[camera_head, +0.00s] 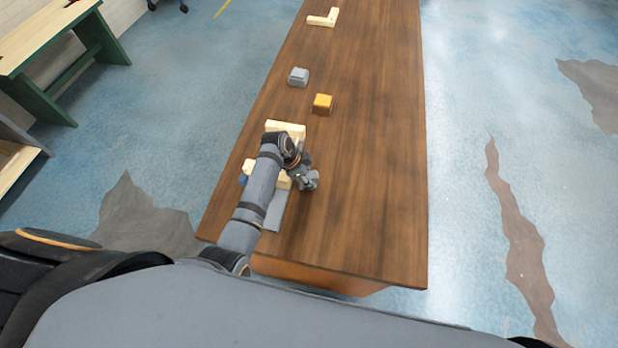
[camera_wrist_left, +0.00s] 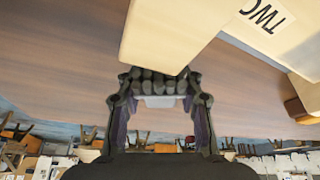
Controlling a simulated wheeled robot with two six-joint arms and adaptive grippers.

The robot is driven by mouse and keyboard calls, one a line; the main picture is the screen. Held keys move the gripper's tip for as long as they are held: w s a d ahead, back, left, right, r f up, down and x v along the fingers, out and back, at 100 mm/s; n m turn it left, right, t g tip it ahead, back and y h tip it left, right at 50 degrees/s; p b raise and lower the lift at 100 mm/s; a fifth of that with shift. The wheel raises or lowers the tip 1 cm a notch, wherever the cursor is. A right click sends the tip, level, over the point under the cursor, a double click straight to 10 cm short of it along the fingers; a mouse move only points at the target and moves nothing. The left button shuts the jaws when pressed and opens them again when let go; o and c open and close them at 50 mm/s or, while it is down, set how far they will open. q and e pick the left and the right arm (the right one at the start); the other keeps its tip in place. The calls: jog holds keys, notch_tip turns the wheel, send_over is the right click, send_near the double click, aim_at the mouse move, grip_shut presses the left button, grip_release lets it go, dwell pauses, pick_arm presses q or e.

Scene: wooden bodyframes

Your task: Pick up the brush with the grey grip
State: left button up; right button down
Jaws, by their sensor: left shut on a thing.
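My left gripper (camera_head: 304,178) is low over the wooden table, near its front half. In the left wrist view its two fingers (camera_wrist_left: 160,100) close on a piece with a row of dark, rounded bristle tufts and a light grey part, which I take for the brush with the grey grip (camera_wrist_left: 158,101). Most of the brush is hidden by the fingers, and in the head view I cannot make it out apart from the gripper. I cannot tell whether it touches the table. My right gripper is not in view.
On the table (camera_head: 365,190) stand a cream block (camera_head: 285,129) just beyond my gripper, a yellow block (camera_head: 322,103), a grey block (camera_head: 298,76) and a far cream L-shaped piece (camera_head: 322,19). A flat grey piece (camera_head: 277,210) lies beside my arm. The table's right side is clear.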

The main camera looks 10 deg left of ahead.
aim_at(310, 175)
pick_arm(q)
jog(key=shift+r, duration=0.25)
notch_tip(310, 175, up, 3)
jog(key=shift+s+f+b, duration=0.1)
jog(key=shift+s+b, duration=0.05)
jog(key=shift+b, duration=0.35)
jog(key=s+a+r+b, duration=0.2)
jog(key=s+a+r, duration=0.2)
jog(key=s+r, duration=0.5)
jog(key=s, duration=0.4)
jog(key=shift+r, duration=0.3)
jog(key=w+a+r+n+t+y, duration=0.1)
jog(key=w+a+r+n+y, duration=0.1)
jog(key=w+n, duration=0.4)
jog(key=w+a+r+n+t+y, duration=0.1)
jog(key=w+a+r+n+y, duration=0.1)
jog(key=w+n, duration=0.4)
jog(key=shift+w+n, duration=0.4)
jog(key=shift+w, duration=0.8)
